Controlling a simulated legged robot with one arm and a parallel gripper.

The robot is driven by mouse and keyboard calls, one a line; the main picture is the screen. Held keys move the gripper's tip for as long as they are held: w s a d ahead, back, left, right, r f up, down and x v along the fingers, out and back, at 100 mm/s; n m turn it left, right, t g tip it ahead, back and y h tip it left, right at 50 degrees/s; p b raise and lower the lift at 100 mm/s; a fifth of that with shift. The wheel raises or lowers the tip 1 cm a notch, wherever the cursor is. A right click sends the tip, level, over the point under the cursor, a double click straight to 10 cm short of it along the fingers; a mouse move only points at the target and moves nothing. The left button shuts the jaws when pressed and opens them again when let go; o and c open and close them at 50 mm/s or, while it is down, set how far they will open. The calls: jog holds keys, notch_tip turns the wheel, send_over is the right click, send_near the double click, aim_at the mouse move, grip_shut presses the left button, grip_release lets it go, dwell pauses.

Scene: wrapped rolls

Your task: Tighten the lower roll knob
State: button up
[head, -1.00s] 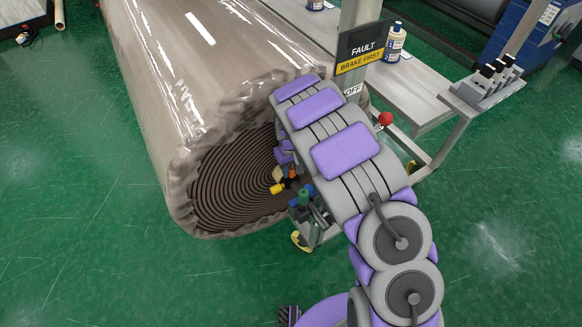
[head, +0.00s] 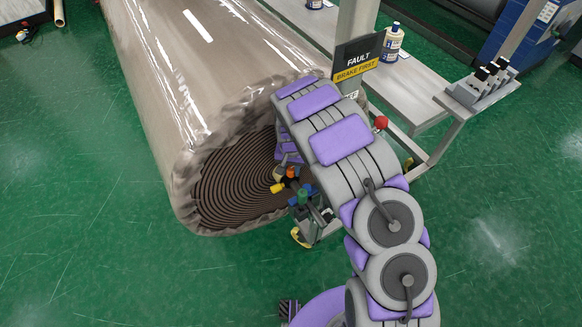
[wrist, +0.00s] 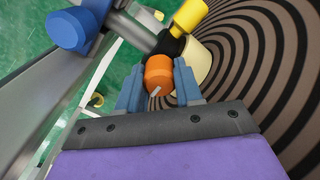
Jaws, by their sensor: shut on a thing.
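An orange knob (wrist: 158,70) sits between my gripper's blue-grey fingers (wrist: 158,86) in the wrist view, and the gripper is shut on it. A short pale mark shows on the knob's near side. The knob joins a black hub that also carries a yellow knob (wrist: 189,15); a blue knob (wrist: 73,28) is at upper left. My arm hides most of the gripper there.
The roll's dark spiral end (wrist: 275,70) lies close right of the fingers. A metal frame with a grey shelf (head: 400,85) stands right of the roll, with a FAULT / BRAKE FIRST sign (head: 358,58), a bottle (head: 392,42) and a red ball knob (head: 381,122). Green floor is open in front.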

aim_at(290, 168)
dwell(0.5)
jog(key=o, duration=1)
jog(key=shift+a, duration=0.15)
jog(key=shift+o, duration=0.2)
jog(key=shift+r, duration=0.45)
notch_tip(290, 168, up, 16)
jog(key=p, duration=0.3)
jog(key=shift+r, duration=0.2)
